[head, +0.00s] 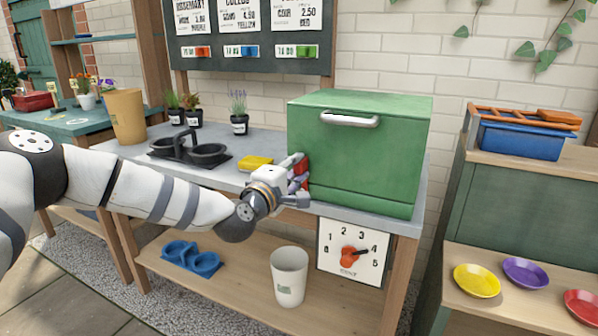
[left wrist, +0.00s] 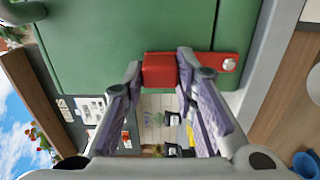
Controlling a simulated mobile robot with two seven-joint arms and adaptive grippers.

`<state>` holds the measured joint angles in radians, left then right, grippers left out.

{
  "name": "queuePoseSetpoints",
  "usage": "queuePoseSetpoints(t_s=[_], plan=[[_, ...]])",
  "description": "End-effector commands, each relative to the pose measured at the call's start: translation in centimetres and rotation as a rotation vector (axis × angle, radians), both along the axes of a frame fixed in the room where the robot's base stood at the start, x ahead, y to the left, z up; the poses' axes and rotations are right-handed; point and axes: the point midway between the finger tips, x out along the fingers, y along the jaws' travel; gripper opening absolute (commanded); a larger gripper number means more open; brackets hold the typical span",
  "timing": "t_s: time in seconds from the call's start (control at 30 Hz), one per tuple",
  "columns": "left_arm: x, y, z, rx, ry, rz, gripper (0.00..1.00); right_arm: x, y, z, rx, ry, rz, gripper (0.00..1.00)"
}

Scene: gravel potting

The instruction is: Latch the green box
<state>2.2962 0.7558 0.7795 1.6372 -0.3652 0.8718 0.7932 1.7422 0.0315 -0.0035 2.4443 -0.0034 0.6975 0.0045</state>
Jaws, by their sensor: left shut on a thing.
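The green box (head: 360,165) stands on the grey worktop with its front closed and a silver handle (head: 350,119) near the top. A red latch (left wrist: 222,64) with a round silver pivot is on the box's side, which fills the upper left wrist view. My left gripper (head: 301,175) is at the box's left side. In the left wrist view its two purple fingers (left wrist: 160,70) are shut on the red latch, one on each side of its block-like end. In the head view the fingers hide most of the latch. My right gripper is not in view.
A yellow sponge (head: 256,163) lies just behind my left gripper. A black double-bowl piece (head: 207,155) and small potted plants (head: 239,122) stand farther left. Below are a dial panel (head: 352,252) and a white cup (head: 289,277).

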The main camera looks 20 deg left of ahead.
Motion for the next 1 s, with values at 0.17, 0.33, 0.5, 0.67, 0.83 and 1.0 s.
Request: queuePoseSetpoints(t_s=[0.17,0.33,0.5,0.67,0.83,1.0], plan=[[0.0,0.1,0.01,-0.019,0.001,-0.001,0.0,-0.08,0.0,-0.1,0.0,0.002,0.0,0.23],[0.0,0.12,0.05,-0.023,0.0,-0.001,0.0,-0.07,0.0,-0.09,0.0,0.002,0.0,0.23],[0.0,0.13,0.05,-0.024,0.0,0.0,0.0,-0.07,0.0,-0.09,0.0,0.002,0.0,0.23],[0.0,0.14,0.04,-0.023,0.001,0.0,0.47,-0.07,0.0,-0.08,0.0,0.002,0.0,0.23],[0.01,0.15,0.02,-0.021,0.001,0.0,0.47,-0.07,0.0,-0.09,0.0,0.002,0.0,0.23],[-0.75,0.17,-0.02,-0.022,0.002,-0.001,0.47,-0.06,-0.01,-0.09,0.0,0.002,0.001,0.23]])
